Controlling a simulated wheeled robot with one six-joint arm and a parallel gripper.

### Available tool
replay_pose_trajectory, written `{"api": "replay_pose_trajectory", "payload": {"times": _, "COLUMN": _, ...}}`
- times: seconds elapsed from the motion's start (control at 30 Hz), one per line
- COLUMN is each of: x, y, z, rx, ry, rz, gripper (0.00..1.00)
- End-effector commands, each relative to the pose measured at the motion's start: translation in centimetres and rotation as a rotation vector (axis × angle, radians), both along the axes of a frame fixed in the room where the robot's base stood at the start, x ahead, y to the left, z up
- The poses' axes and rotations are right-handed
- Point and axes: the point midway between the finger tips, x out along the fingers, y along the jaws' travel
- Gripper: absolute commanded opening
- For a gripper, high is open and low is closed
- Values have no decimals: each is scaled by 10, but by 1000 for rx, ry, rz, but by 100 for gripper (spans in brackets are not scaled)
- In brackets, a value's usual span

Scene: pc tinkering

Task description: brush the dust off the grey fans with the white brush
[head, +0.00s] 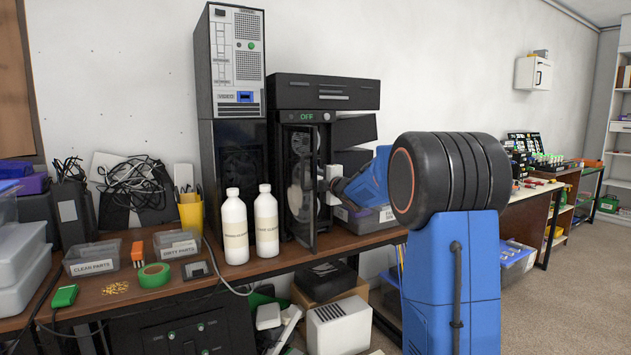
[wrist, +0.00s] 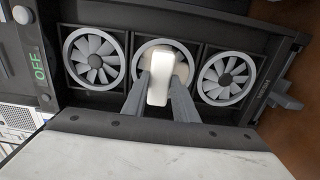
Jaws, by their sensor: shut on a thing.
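Grey fans sit in a row in a black case. The wrist view shows a left fan (wrist: 95,60) and a right fan (wrist: 226,77) uncovered. The middle fan (wrist: 146,46) is mostly hidden behind the white brush (wrist: 159,78). My gripper (wrist: 163,75) is shut on the white brush, which is in front of the middle fan; I cannot tell if its bristles touch it. In the head view my gripper (head: 333,183) reaches into the open case from the right. The fans (head: 300,143) show partly behind the case's edge. Dust cannot be made out clearly.
The case (head: 325,92) shows an OFF display and stands beside a tall tower (head: 230,62). Two white bottles (head: 234,228) (head: 267,224) stand close to its left. A grey bin (head: 365,216) is under my wrist. Trays and a green tape roll (head: 154,275) lie further left.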

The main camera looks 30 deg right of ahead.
Motion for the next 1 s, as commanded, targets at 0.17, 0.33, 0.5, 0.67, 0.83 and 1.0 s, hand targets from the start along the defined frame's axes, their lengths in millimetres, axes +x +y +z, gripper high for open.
{"api": "replay_pose_trajectory", "payload": {"times": 0.17, "x": -1, "y": 0, "z": 10, "rx": 0, "ry": 0, "rz": -1, "gripper": 0}}
{"api": "replay_pose_trajectory", "payload": {"times": 0.33, "x": -2, "y": 0, "z": 14, "rx": 0, "ry": 1, "rz": -1, "gripper": 0}}
{"api": "replay_pose_trajectory", "payload": {"times": 0.5, "x": -2, "y": 0, "z": 14, "rx": 0, "ry": 0, "rz": -1, "gripper": 0}}
{"api": "replay_pose_trajectory", "payload": {"times": 0.67, "x": -1, "y": 0, "z": 16, "rx": 0, "ry": 0, "rz": -1, "gripper": 0}}
{"api": "replay_pose_trajectory", "payload": {"times": 0.83, "x": 0, "y": 0, "z": 23, "rx": -1, "ry": -1, "rz": 0, "gripper": 0}}
{"api": "replay_pose_trajectory", "payload": {"times": 1.0, "x": 1, "y": 0, "z": 32, "rx": 0, "ry": -1, "rz": -1, "gripper": 0}}
